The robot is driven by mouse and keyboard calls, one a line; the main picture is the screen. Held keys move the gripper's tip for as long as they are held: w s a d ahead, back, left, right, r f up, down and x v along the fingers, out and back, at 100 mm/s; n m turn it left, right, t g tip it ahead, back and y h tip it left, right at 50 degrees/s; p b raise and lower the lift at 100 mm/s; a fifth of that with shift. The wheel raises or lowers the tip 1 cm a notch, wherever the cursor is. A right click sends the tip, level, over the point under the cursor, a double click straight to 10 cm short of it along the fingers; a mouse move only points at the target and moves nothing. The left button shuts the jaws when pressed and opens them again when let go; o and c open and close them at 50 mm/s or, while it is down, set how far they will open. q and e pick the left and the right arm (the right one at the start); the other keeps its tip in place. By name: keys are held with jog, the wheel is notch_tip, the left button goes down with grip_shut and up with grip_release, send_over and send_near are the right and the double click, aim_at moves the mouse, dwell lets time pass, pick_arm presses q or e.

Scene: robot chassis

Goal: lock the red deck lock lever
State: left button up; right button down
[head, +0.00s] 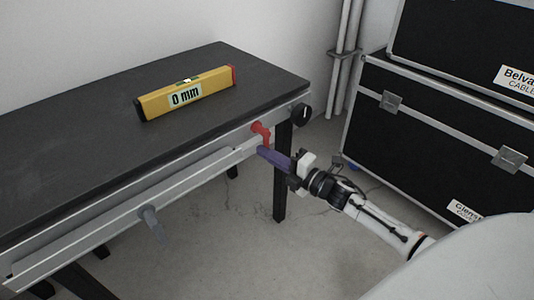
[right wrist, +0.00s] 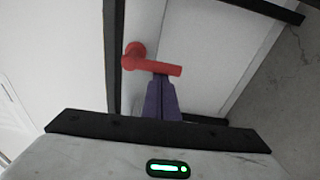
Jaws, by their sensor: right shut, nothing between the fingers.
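The red deck lock lever (head: 263,133) is on the aluminium side rail of the black deck, near its right corner. In the right wrist view the lever (right wrist: 150,63) has a round hub at left and an arm reaching to the right. My right gripper (head: 262,152) is shut with nothing between its purple fingers. Its fingertips (right wrist: 161,78) are right at the lever's arm, below it in the wrist view; whether they touch it I cannot tell. My left gripper is not in view.
A grey handle (head: 151,219) sits on the rail further left, and a black knob (head: 301,113) is at the corner. Black flight cases (head: 420,140) stand at right.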

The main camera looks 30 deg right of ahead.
jog(key=a, duration=0.4)
pick_arm(q)
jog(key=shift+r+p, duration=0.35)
jog(key=shift+p, duration=0.5)
pick_arm(e)
jog(key=v, duration=0.9)
jog(key=shift+s, duration=0.4)
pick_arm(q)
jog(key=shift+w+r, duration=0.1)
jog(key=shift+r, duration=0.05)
pick_arm(e)
jog(key=shift+d, duration=0.15)
